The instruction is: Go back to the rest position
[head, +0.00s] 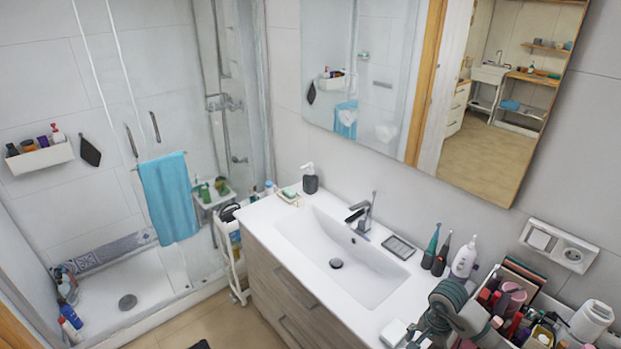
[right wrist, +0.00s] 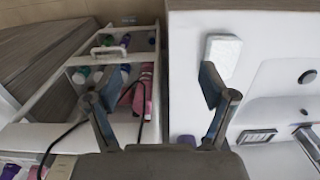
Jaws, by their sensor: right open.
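My right gripper (right wrist: 153,88) shows in the right wrist view with its two fingers spread wide apart. Nothing is between the fingertips but a view down onto things below. The left finger overlaps a white cart (right wrist: 62,75) holding bottles and tubes. The right finger overlaps the edge of a white countertop (right wrist: 265,35), by a small white block (right wrist: 222,55). I cannot tell the height above them. No gripper can be made out for sure in the head view, and my left gripper is not seen.
In the head view, a sink (head: 325,250) is set in the white counter (head: 262,216). Toothbrushes (head: 431,246), a white bottle (head: 464,258) and crowded cosmetics (head: 515,310) stand at the right. A mirror (head: 345,75) hangs behind. A slim white cart (head: 236,260) stands left of the counter.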

